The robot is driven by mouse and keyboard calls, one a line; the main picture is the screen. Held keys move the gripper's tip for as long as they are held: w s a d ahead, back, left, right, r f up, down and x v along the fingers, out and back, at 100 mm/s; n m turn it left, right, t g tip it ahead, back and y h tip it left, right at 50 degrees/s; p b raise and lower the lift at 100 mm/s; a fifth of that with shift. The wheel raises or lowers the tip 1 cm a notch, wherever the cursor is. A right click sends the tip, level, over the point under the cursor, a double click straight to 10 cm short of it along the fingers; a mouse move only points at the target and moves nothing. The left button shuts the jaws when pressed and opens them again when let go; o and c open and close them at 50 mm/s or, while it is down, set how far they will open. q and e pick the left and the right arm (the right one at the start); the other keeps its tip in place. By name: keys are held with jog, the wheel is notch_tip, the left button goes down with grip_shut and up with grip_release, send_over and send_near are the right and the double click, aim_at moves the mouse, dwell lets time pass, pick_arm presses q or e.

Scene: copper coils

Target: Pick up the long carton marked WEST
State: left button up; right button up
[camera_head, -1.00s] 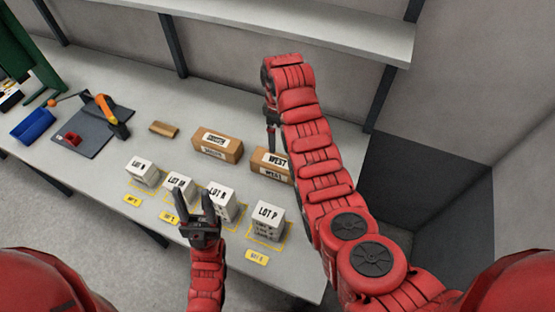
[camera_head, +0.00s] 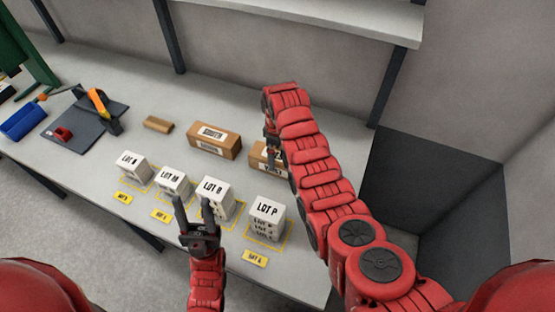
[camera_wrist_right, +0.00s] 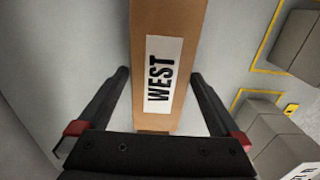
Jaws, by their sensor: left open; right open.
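The long WEST carton (camera_head: 258,158) is brown with white labels and lies on the table, partly hidden by my right arm in the head view. In the right wrist view the carton (camera_wrist_right: 168,45) runs between the open fingers of my right gripper (camera_wrist_right: 165,88), with its WEST label facing up to the camera. A gap shows on each side between finger and carton. In the head view my right gripper (camera_head: 272,150) points down at the carton. My left gripper (camera_head: 193,215) is open and empty in front of the LOT boxes.
A second long brown carton (camera_head: 214,141) lies to the left of the WEST carton. White LOT boxes, including LOT P (camera_head: 267,218), stand on yellow-marked spots along the front. A shelf (camera_head: 330,15) hangs over the back. A small brown block (camera_head: 158,124) lies further left.

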jog(key=shift+f+p, duration=0.3)
jog(key=shift+f, duration=1.05)
jog(key=c, duration=1.5)
jog(key=shift+r, duration=0.15)
